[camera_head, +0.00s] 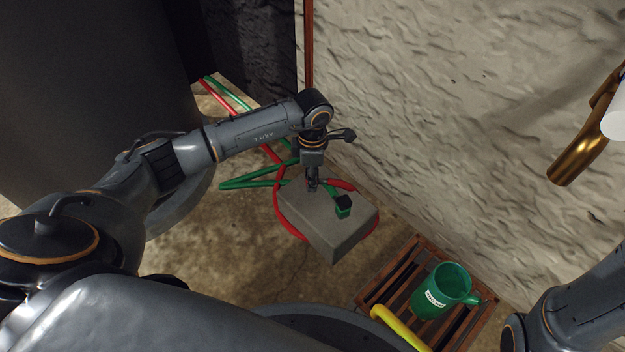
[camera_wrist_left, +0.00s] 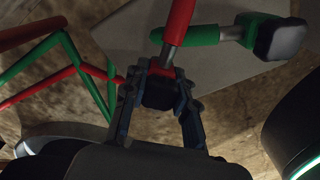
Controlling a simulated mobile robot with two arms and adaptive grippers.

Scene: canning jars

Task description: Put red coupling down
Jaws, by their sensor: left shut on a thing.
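My left gripper (camera_head: 312,184) is over the back left part of a grey block (camera_head: 335,233). In the left wrist view the left gripper (camera_wrist_left: 160,100) is shut on the red coupling (camera_wrist_left: 161,92), whose dark end sits between the fingers. The red hose (camera_wrist_left: 180,20) runs from it up the picture. The head view hides most of the coupling behind the gripper, and I cannot tell whether it touches the block. A green coupling (camera_head: 343,207) with a black end lies on the block and also shows in the wrist view (camera_wrist_left: 232,33). My right gripper is out of view.
Red hose (camera_head: 279,215) loops round the block, and green hose (camera_head: 255,180) lies to its left. A slatted wooden stand (camera_head: 373,287) holds a green mug (camera_head: 434,292) near a yellow tube (camera_head: 400,328). A rough wall (camera_head: 430,110) rises behind; brass pipe (camera_head: 578,160) hangs at right.

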